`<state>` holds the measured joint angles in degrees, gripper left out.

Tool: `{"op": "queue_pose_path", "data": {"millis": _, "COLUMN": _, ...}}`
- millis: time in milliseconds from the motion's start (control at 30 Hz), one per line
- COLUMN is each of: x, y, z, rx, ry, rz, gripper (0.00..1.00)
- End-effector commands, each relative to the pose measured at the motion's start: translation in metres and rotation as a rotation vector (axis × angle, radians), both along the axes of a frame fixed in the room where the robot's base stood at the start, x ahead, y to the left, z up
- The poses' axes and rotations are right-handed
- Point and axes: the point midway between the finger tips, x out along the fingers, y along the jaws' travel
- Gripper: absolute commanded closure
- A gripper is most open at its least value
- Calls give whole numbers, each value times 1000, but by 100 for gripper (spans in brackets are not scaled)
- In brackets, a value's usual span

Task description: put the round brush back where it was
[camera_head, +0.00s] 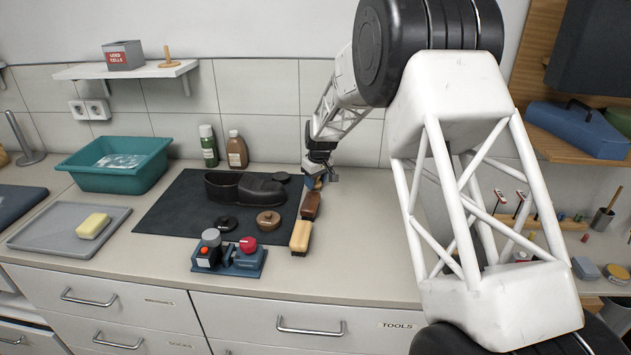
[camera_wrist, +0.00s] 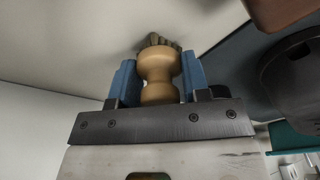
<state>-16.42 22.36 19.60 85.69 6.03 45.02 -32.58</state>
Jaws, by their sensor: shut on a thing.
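The round brush (camera_wrist: 159,75) has a pale wooden, waisted handle and a tuft of brownish bristles. In the wrist view it sits between the two blue fingers of my gripper (camera_wrist: 158,82), which is shut on its handle. The bristles point away from the wrist, towards the pale counter surface; I cannot tell whether they touch it. In the head view my gripper (camera_head: 314,182) is low at the right rear edge of the dark mat, just behind a dark brown brush (camera_head: 310,206). The round brush is mostly hidden there.
A pale wooden brush (camera_head: 300,237) lies in front of the brown one. The dark mat (camera_head: 170,215) bears a black shoe (camera_head: 245,188), a small tin (camera_head: 268,221) and a dark lid. A blue device (camera_head: 228,258) stands at its front. Two bottles (camera_head: 237,150) stand behind. Counter right of the brushes is clear.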

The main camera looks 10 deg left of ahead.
Motion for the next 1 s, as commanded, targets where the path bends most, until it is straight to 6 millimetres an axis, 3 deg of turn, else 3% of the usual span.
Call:
{"op": "queue_pose_path", "data": {"millis": 433, "x": 0, "y": 0, "z": -3, "rx": 0, "ry": 0, "rz": 0, "gripper": 76}}
{"op": "queue_pose_path", "data": {"millis": 467, "x": 0, "y": 0, "z": -3, "rx": 0, "ry": 0, "rz": 0, "gripper": 55}}
{"op": "queue_pose_path", "data": {"millis": 600, "x": 0, "y": 0, "z": -3, "rx": 0, "ry": 0, "rz": 0, "gripper": 34}}
{"op": "queue_pose_path", "data": {"millis": 1000, "x": 0, "y": 0, "z": -1, "rx": 1, "ry": -1, "rz": 0, "gripper": 31}}
